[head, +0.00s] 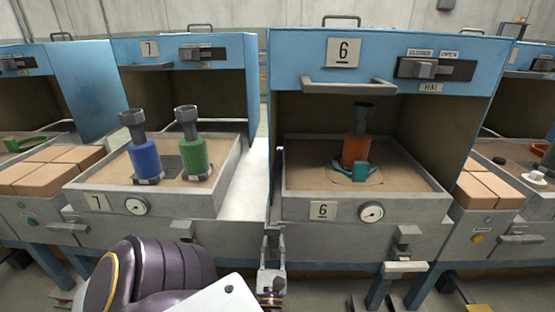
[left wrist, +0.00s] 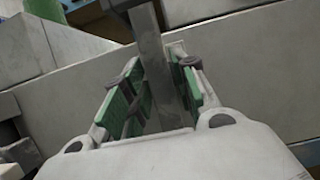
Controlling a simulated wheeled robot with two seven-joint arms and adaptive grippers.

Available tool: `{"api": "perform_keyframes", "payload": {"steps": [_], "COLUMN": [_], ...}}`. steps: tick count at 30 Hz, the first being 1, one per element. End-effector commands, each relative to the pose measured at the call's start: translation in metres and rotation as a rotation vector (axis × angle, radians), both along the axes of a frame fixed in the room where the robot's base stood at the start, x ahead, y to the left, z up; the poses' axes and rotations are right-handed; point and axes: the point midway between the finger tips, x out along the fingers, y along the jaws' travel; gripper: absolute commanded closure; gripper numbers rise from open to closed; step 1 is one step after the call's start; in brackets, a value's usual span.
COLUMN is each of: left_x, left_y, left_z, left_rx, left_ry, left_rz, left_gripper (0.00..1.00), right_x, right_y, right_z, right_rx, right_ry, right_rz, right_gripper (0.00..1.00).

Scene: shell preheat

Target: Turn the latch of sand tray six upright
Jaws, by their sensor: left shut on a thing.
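Sand tray six (head: 300,208) sits in the blue station marked 6, with an orange shell in a teal holder standing in its sand. My left gripper (head: 273,245) is at the lower left front of this station. In the left wrist view its green-padded fingers (left wrist: 155,95) are shut on a flat grey bar, the latch (left wrist: 158,70). The bar runs roughly up and down between the fingers, so it looks close to upright. In the head view the fingers largely hide the latch. My right gripper is not in view.
Station seven's tray (head: 100,198), with a blue shell (head: 145,160) and a green shell (head: 193,155), stands to the left. A dial (head: 371,212) and a grey block (head: 404,240) are on station six's front. Bricks (head: 483,190) lie at the right.

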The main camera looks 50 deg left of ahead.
Motion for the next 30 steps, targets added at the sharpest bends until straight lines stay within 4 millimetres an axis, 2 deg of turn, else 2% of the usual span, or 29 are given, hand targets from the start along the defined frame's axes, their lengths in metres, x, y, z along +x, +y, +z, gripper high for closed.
{"api": "perform_keyframes", "payload": {"steps": [14, 15, 17, 30], "left_x": [-0.0006, -0.0005, -0.0005, -0.0019], "left_y": [0.0007, 0.0006, 0.0008, -0.0008], "left_z": [-0.0024, -0.0023, -0.002, -0.0018], "left_rx": [-0.013, -0.013, -0.012, -0.009], "left_ry": [-0.007, -0.007, -0.007, -0.009], "left_rz": [-0.003, -0.003, -0.002, -0.001], "left_gripper": [1.0, 0.67, 0.59, 0.57], "right_x": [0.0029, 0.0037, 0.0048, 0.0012], "right_y": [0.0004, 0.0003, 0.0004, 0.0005], "right_z": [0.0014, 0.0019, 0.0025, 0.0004], "right_rx": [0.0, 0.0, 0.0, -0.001], "right_ry": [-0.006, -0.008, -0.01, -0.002], "right_rz": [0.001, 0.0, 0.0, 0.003], "right_gripper": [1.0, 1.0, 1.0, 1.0]}}
